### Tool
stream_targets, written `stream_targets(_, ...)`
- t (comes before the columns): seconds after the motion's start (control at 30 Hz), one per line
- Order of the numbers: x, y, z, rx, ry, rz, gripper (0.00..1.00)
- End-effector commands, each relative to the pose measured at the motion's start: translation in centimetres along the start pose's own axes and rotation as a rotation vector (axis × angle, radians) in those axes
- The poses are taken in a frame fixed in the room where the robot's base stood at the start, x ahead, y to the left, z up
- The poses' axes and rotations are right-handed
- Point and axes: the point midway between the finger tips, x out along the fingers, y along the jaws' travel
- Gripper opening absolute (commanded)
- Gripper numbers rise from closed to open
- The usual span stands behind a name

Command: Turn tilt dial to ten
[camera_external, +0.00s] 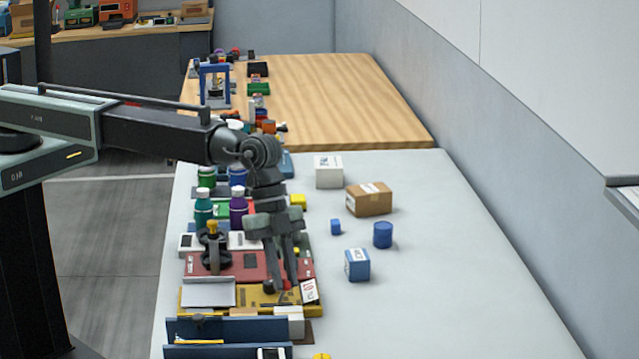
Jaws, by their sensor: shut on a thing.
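My gripper (279,284) points down over a yellow panel (251,298) near the front of the grey table. Its fingers are shut on a small dial at the panel's right part, which I take to be the tilt dial. The fingers mostly hide the dial, and its marks and pointer cannot be read. A small red part (287,285) shows beside the fingertips. A white card with red print (309,291) stands tilted just to their right.
A red panel with a black handwheel (213,241) lies behind the yellow one. Blue upright plates (229,328) stand in front. Bottles (203,207) stand farther back. A blue box (357,264), a blue cylinder (383,235) and a cardboard box (368,198) are right; the far right tabletop is clear.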

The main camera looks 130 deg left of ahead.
Motion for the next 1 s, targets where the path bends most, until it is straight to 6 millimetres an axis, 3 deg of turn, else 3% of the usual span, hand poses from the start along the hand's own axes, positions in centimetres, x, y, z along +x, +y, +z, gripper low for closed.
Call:
stream_targets(0.17, 0.0, 0.4, 0.4, 0.011, 0.009, -0.026, 0.00)
stream_targets(0.6, -0.3, 3.0, 1.4, 0.140, 0.148, -0.333, 0.00)
stream_targets(1.0, -0.5, 3.0, 1.2, 0.149, 0.152, -0.339, 0.00)
